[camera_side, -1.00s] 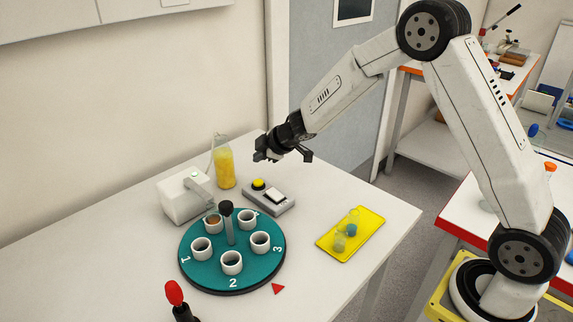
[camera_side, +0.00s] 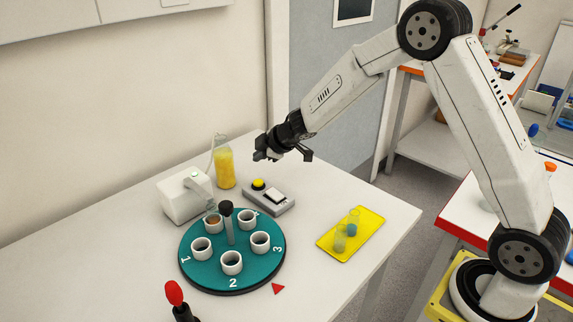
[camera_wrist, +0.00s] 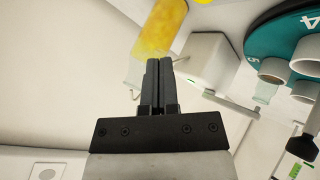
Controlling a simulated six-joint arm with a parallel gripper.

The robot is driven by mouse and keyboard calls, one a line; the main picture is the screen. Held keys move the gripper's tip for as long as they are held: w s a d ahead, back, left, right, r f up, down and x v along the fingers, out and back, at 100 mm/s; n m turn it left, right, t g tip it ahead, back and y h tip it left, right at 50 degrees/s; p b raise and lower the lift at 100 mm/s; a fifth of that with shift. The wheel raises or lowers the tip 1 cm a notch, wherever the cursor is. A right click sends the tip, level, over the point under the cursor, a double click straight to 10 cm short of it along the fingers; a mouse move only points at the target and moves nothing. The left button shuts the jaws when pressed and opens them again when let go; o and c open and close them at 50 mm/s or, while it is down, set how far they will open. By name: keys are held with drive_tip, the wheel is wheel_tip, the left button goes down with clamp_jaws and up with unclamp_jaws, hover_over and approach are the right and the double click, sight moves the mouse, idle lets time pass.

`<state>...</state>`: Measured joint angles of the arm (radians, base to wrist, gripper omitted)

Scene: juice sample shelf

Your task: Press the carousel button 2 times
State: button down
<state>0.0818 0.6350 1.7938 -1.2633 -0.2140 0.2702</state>
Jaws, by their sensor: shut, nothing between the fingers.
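The button box (camera_side: 269,198) is a grey box on the white table, behind the carousel. It has a yellow round button (camera_side: 258,184) and a pale rocker-like part. The carousel (camera_side: 203,272) is a teal numbered disc holding several white cups, with a dark-topped post in the middle. My gripper (camera_side: 262,155) is in the air above and behind the button box, apart from it. In the wrist view my gripper (camera_wrist: 159,62) has its two fingers together, with nothing between them. A yellow patch at that view's top edge may be the button; it is cut off.
A bottle of yellow juice (camera_side: 225,168) and a white dispenser (camera_side: 182,198) stand left of the button box. A yellow tray (camera_side: 337,250) with small vials lies to the right. A red-topped black item (camera_side: 175,294) is at the front.

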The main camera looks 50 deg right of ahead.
sight(261, 182)
drive_tip(key=shift+r, duration=1.8)
drive_tip(key=shift+f, duration=0.35)
drive_tip(key=shift+f, duration=4.05)
drive_tip(key=shift+f, duration=1)
drive_tip(key=shift+r, duration=0.95)
